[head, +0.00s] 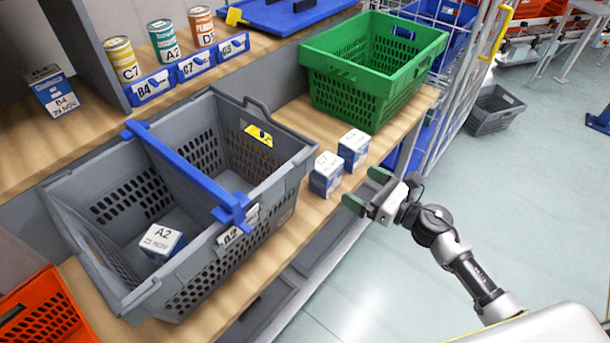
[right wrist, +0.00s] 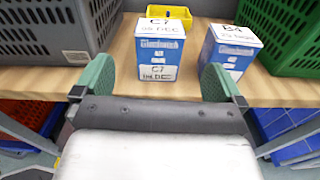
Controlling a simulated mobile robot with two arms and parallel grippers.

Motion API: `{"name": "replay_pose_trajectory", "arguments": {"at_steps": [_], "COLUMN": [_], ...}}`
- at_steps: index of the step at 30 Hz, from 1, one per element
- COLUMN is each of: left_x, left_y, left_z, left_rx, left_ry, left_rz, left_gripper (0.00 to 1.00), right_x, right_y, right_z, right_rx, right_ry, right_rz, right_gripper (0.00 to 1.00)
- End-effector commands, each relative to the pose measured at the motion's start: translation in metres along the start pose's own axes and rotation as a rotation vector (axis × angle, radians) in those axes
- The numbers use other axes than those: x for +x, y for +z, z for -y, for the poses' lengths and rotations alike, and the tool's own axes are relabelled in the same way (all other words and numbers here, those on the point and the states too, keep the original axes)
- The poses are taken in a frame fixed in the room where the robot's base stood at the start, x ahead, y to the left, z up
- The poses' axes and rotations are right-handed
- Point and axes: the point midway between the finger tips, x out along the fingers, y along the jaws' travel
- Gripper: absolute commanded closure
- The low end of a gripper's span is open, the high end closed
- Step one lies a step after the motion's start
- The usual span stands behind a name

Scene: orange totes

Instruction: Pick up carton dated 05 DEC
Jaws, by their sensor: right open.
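The carton dated 05 DEC (right wrist: 158,58) is a blue and white box marked C7. It stands upright near the shelf's front edge, and shows in the head view (head: 326,177) just right of the grey tote. My right gripper (head: 367,190) is open and empty, with green fingers, in front of the shelf edge. In the right wrist view its fingers (right wrist: 155,82) frame the C7 carton, one on each side, apart from it. A second blue and white carton (right wrist: 229,50) stands to its right, close to the right finger's line. My left gripper is out of view.
The grey tote (head: 285,205), divided by a blue bar (head: 180,165), holds an A2 carton (head: 161,242). A green crate (head: 365,95) stands behind the two cartons. A yellow bin (right wrist: 170,14) shows behind C7.

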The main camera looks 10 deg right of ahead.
Motion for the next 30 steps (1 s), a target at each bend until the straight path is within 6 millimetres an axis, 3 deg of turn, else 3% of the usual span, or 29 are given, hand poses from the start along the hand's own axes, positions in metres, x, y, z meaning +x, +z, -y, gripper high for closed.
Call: {"name": "replay_pose_trajectory", "arguments": {"at_steps": [10,16,24,30], "left_x": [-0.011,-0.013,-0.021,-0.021], "left_y": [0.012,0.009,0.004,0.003], "left_z": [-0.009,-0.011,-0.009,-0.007], "left_rx": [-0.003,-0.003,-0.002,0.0], "left_ry": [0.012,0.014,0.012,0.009], "left_rz": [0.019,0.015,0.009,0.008], "left_gripper": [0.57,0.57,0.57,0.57], "right_x": [0.048,0.063,0.102,0.108], "right_y": [0.007,0.007,0.007,0.005], "right_z": [-0.002,-0.001,0.0,0.0], "right_rx": [-0.043,-0.041,-0.04,-0.04], "right_ry": [0.013,0.011,0.011,0.011], "right_rz": [0.005,0.005,0.005,0.003], "right_gripper": [0.0,0.0,0.0,0.0]}}
